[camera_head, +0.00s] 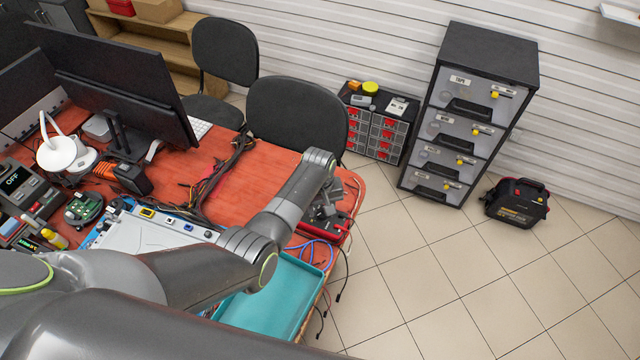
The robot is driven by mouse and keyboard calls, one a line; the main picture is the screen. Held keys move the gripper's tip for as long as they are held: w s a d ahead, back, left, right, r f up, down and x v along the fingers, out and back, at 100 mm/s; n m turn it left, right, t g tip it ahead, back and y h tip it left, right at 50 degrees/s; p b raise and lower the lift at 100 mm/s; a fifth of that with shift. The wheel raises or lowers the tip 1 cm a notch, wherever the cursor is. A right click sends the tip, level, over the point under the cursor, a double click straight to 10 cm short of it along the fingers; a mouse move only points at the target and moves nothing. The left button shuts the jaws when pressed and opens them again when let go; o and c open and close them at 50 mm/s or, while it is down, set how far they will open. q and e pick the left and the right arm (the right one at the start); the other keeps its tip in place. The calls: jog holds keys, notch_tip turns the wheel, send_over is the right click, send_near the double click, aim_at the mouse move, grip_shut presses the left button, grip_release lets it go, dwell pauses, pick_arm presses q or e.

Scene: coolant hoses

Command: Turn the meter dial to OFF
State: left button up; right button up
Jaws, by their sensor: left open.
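The red meter (340,232) lies near the right end of the red workbench, with cables beside it. Its dial is hidden or too small to make out, so I cannot tell its setting. My left arm reaches across the bench from the left. My left gripper (322,207) points down at the meter; it is small and dark, and its jaws are open. I cannot tell whether its fingers touch the meter. My right gripper is not in view.
A teal tray (262,308) sits at the bench's front right edge. A cable bundle (212,180), a monitor (125,80) and a dark unit reading OFF (14,182) are on the bench. A drawer cabinet (470,115) and a black case (517,203) stand on open tiled floor.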

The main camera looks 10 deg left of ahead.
aim_at(319, 214)
pick_arm(q)
notch_tip(319, 214, up, 16)
jog(key=shift+s+a+b, duration=0.15)
jog(key=shift+a+b, duration=0.15)
jog(key=shift+a, duration=0.05)
jog(key=shift+s, duration=0.1)
dwell(0.5)
